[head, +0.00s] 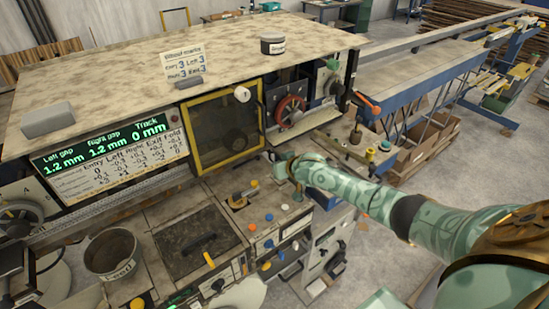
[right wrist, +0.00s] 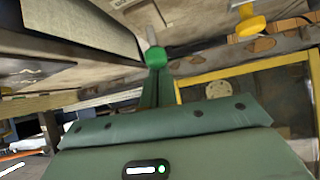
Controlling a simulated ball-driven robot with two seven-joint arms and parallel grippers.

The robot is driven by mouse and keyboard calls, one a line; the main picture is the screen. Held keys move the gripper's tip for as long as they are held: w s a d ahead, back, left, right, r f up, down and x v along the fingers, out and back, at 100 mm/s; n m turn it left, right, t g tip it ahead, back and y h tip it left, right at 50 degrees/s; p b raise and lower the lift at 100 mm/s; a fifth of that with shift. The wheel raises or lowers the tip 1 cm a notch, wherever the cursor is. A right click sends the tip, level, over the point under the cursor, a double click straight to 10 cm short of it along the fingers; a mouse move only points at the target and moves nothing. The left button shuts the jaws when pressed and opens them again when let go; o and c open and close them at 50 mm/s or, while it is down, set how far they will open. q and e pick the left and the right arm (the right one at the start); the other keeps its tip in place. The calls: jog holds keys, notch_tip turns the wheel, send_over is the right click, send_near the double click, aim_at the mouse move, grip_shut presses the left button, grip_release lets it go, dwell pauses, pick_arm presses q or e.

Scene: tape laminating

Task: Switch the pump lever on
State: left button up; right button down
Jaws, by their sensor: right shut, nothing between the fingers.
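My right gripper (head: 281,164) reaches in from the right, over the right end of the machine's front ledge. In the right wrist view its shut fingers (right wrist: 157,78) point at a green knob (right wrist: 155,57) on a short metal rod. The knob is at or just beyond the fingertips; I cannot tell whether they touch. Nothing is held. No label marks the pump lever, so I cannot tell which control it is. A yellow-knobbed lever (head: 254,184) stands on the front panel left of the gripper. My left gripper is out of view.
A lit gap display (head: 100,138) and yellow-framed window (head: 222,128) are left of the gripper. A red handwheel (head: 290,110) and orange-handled lever (head: 367,103) are behind it. A round bin (head: 111,254) stands front left.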

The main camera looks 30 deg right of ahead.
jog(key=shift+s+f+t, duration=0.15)
jog(key=shift+s+t, duration=0.3)
jog(key=shift+t, duration=0.05)
jog(key=shift+s+f+p, duration=0.1)
jog(key=shift+p, duration=0.35)
jog(key=shift+s+f, duration=0.15)
jog(key=shift+s, duration=0.05)
